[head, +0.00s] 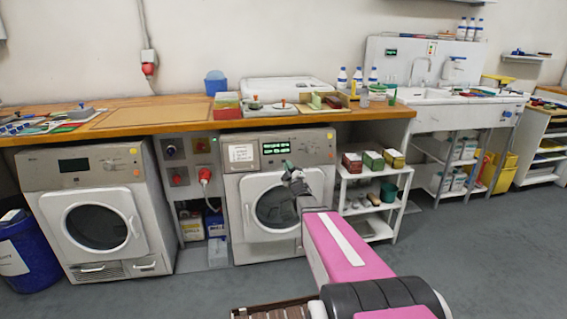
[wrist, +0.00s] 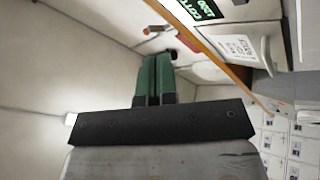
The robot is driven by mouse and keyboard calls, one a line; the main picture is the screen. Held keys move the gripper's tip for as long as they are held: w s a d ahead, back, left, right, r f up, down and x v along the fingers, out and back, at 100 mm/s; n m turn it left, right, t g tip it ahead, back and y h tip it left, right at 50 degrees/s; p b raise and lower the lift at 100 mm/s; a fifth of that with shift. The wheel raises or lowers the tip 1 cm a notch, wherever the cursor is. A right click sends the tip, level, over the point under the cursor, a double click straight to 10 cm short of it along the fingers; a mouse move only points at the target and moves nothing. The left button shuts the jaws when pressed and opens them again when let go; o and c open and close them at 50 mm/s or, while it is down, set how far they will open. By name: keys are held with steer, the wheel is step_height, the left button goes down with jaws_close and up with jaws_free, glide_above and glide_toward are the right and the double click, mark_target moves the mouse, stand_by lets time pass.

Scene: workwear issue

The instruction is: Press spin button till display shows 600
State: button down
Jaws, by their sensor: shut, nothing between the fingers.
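The right-hand front-loading washing machine (head: 234,190) has a lit green display (head: 275,148) on its upper panel. The display also shows in the wrist view (wrist: 207,8), turned and cut off by the frame edge; one line seems to read 1200. My gripper (head: 287,164) has green fingers, shut and empty. In the head view it appears just below the display, in front of the machine. In the wrist view the fingertips (wrist: 155,57) point toward the pale panel, near small dark and orange controls. I cannot tell which control is the spin button, or whether the fingertips touch the panel.
A second machine (head: 95,160) with a dark display stands at the left. A wooden worktop (head: 160,110) runs above both machines. A socket panel (head: 190,160) lies between them. A white shelf trolley (head: 372,205) with boxes stands to the right.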

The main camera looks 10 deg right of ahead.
steer(key=shift+w, duration=0.1)
stand_by(0.3)
glide_toward(281, 154)
steer(key=shift+r+x, duration=0.2)
steer(key=shift+x, duration=1.75)
stand_by(0.7)
steer(key=shift+w+f, duration=0.15)
steer(key=shift+w, duration=0.15)
steer(key=shift+w+f, duration=0.1)
steer(key=shift+w, duration=0.25)
stand_by(0.9)
steer(key=shift+s, duration=0.15)
steer(key=shift+s+r, duration=0.25)
steer(key=shift+s, duration=0.35)
steer(key=shift+s+r, duration=0.25)
steer(key=shift+s, duration=0.55)
steer(key=shift+s+r, duration=0.25)
steer(key=shift+s, duration=0.55)
steer(key=shift+s+r, duration=0.25)
steer(key=shift+s, duration=0.55)
